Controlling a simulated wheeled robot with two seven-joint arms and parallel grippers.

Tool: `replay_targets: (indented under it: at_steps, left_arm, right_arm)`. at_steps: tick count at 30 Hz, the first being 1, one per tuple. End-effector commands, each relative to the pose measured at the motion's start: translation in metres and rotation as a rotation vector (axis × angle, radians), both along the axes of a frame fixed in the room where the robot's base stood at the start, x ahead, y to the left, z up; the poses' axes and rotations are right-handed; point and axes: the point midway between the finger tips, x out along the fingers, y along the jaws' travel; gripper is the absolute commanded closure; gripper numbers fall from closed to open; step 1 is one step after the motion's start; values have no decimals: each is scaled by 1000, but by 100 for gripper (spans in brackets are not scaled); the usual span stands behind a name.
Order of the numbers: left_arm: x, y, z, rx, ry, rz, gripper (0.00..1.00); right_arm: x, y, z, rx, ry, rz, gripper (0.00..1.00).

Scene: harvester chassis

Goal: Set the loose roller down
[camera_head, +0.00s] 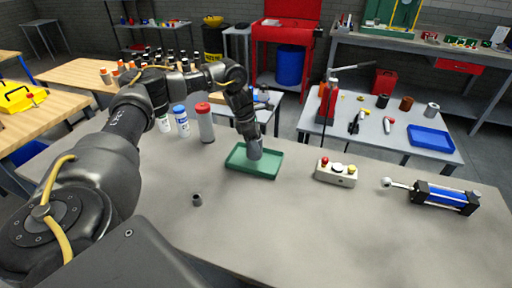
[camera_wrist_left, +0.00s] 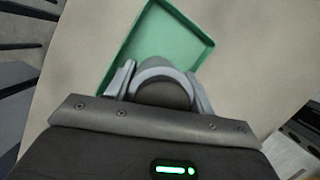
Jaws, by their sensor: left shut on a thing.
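My left gripper (camera_head: 252,140) comes down over the green tray (camera_head: 236,167) in the head view, shut on a grey roller (camera_head: 256,153). In the left wrist view the roller (camera_wrist_left: 162,88) shows as a grey, rounded end between the two fingers, with the tray (camera_wrist_left: 180,35) just beyond it. The roller is over the tray's floor. I cannot tell whether its lower end touches the tray. A small dark grey hollow cylinder (camera_head: 197,200) stands apart on the table. My right gripper is not in view.
A button box (camera_head: 336,173) and a blue-black cylinder unit (camera_head: 445,197) stand right of the tray on the grey table (camera_head: 300,235). Several bottles, including a red-capped one (camera_head: 205,122), stand at its left back. The table's front middle is mostly clear.

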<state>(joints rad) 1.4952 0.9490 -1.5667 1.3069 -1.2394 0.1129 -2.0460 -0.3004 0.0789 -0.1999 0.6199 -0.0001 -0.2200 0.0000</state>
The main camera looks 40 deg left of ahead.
Motion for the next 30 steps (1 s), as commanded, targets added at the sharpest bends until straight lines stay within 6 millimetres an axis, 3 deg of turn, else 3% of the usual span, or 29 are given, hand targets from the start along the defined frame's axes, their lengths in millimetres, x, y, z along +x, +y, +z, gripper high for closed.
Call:
replay_targets:
  at_steps: [8,16,27,28,30]
  left_arm:
    - [6,4,-6,1,-3,2,86]
    - [6,5,-35,0,-2,2,86]
    - [6,5,-41,-1,-3,1,86]
    - [5,5,-41,1,-1,0,43]
    - [5,5,-40,0,0,1,34]
  right_arm:
    - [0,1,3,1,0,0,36]
    - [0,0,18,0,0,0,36]
    - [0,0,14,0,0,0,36]
    - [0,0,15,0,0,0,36]
    - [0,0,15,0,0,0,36]
